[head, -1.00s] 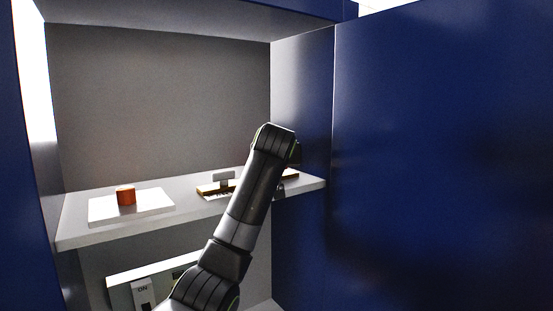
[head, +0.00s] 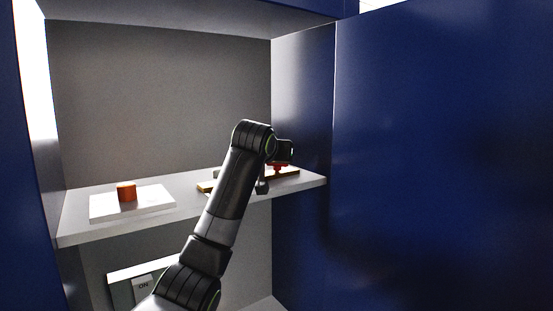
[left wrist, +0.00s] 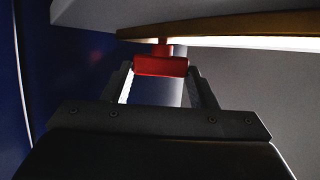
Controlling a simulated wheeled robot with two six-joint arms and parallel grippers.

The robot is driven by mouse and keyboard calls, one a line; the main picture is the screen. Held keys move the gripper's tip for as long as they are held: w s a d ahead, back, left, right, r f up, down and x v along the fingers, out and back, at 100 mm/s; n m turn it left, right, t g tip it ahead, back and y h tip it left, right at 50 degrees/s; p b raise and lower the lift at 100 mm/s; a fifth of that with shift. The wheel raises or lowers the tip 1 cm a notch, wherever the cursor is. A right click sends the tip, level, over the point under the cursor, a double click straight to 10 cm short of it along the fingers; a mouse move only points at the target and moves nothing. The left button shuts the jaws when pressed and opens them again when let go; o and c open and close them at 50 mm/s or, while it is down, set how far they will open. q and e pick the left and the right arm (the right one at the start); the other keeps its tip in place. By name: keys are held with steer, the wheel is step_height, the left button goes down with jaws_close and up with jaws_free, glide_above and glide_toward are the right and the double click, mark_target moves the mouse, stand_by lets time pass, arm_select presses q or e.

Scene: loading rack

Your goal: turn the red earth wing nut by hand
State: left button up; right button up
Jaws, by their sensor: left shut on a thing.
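The red earth wing nut (left wrist: 160,66) sits between the fingertips of my left gripper (left wrist: 160,72) in the left wrist view, its flat wing across the gap. A short red stem joins it to the brown-edged board (left wrist: 235,27). In the head view a bit of the red nut (head: 280,168) shows beside my left wrist, at the right end of the shelf. My left gripper is shut on it. My left arm hides part of the board in the head view. My right gripper is not in view.
A grey shelf (head: 100,232) crosses the blue cabinet. The cabinet's right inner wall (head: 305,100) is close to my left wrist. Below is a panel with an ON label (head: 144,286).

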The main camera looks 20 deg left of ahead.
arm_select(q)
steer(key=shift+h, duration=0.3)
steer(key=o, duration=1)
steer(key=shift+s+r+b, duration=0.15)
steer(key=shift+s+b, duration=0.4)
steer(key=shift+b, duration=0.05)
steer(key=b+v, duration=0.8)
steer(key=v, duration=0.8)
steer(key=shift+s, duration=0.15)
steer(key=shift+r, duration=0.1)
